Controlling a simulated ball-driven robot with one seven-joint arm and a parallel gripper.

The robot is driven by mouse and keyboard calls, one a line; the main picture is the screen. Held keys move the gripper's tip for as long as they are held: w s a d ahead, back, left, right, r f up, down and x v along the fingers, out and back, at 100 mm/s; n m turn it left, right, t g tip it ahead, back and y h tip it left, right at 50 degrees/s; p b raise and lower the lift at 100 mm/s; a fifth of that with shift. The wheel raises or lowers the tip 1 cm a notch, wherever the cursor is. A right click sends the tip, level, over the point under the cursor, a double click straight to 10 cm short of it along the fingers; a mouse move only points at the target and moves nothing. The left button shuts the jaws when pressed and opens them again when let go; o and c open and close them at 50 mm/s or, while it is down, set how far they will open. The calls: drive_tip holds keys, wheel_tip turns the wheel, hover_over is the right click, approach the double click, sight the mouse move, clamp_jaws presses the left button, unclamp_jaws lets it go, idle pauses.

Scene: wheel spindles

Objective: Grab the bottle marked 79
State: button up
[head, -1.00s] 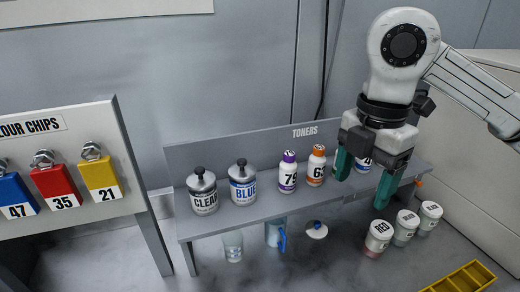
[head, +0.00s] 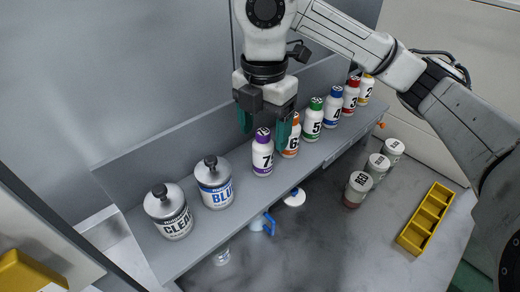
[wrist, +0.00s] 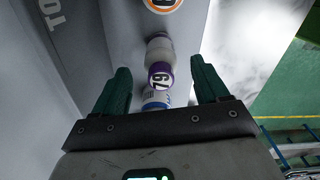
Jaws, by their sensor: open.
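The bottle marked 79 (head: 262,160), white with a purple cap and band, stands upright on the grey shelf, at the near end of a row of bottles. My gripper (head: 264,131) is open, fingers pointing down, just above and behind this bottle in the head view. In the wrist view the bottle's purple top with its number (wrist: 160,76) lies between the open green fingers (wrist: 160,67). Nothing is held. I cannot tell how far the fingertips are above the cap.
An orange-capped bottle (head: 291,138) stands close beside it, then several more coloured bottles along the shelf. BLUE (head: 215,184) and CLEAR (head: 168,213) cans stand on the other side. Small jars (head: 359,188) and a yellow tray (head: 426,218) are on the lower surface.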

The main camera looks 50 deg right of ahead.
sight(264, 150)
drive_tip(key=shift+f+p, duration=0.75)
drive_tip(key=shift+f, duration=2.2)
drive_tip(key=c, duration=1.2)
drive_tip(key=shift+r, duration=0.15)
